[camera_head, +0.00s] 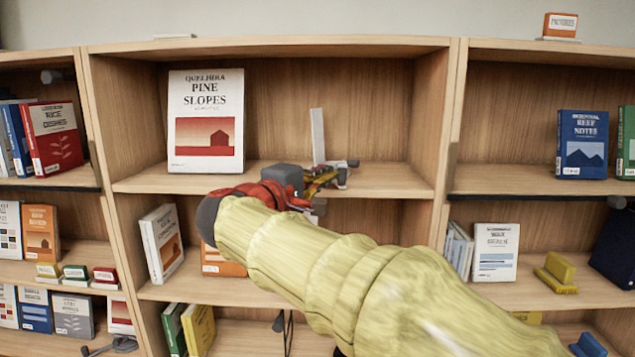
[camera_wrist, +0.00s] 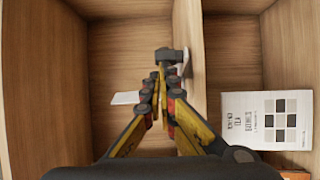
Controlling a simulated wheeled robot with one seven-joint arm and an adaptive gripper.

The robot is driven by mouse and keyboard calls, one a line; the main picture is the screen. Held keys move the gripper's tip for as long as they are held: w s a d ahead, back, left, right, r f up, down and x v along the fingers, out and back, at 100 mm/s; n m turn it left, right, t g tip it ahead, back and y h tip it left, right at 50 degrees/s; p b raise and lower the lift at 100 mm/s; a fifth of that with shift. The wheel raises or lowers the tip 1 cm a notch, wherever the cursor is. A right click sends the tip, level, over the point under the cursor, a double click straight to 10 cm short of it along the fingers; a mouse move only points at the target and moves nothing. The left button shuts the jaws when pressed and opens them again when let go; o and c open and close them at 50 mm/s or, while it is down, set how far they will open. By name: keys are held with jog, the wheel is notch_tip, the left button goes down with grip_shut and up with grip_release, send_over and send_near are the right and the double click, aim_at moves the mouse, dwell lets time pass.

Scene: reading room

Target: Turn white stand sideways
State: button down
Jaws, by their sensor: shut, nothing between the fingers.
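My gripper (camera_head: 338,176) is shut and empty, in front of the stand at about shelf level. In the wrist view, my closed fingers (camera_wrist: 157,78) point into the compartment. A white flat piece (camera_wrist: 125,98), apparently the stand's plate, shows to the left of the fingers. The fingers and arm hide the stand's lower part, so I cannot tell whether they touch it.
A white book, Pine Slopes (camera_head: 206,122), stands upright to the left on the same shelf. A small dark grey block (camera_wrist: 172,54) is by my fingertips. The bookcase's vertical divider (camera_head: 434,130) bounds the compartment on the right. Bare shelf board (camera_head: 385,178) lies before it.

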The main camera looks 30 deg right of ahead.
aim_at(346, 175)
jog(key=shift+n+t+y, duration=0.4)
jog(key=shift+n+t, duration=0.2)
jog(key=d+b, duration=0.1)
jog(key=s+d+b, duration=0.2)
jog(key=b, duration=0.1)
jog(key=shift+d+f, duration=0.25)
jog(key=shift+d+b, duration=0.35)
jog(key=shift+b, duration=0.1)
jog(key=shift+s+d+r+b, duration=0.1)
jog(key=shift+s+d+b, duration=0.1)
jog(key=shift+d+b, duration=0.5)
jog(key=shift+s+d+r+b, duration=0.1)
jog(key=shift+s+d+b, duration=0.15)
jog(key=shift+d, duration=0.7)
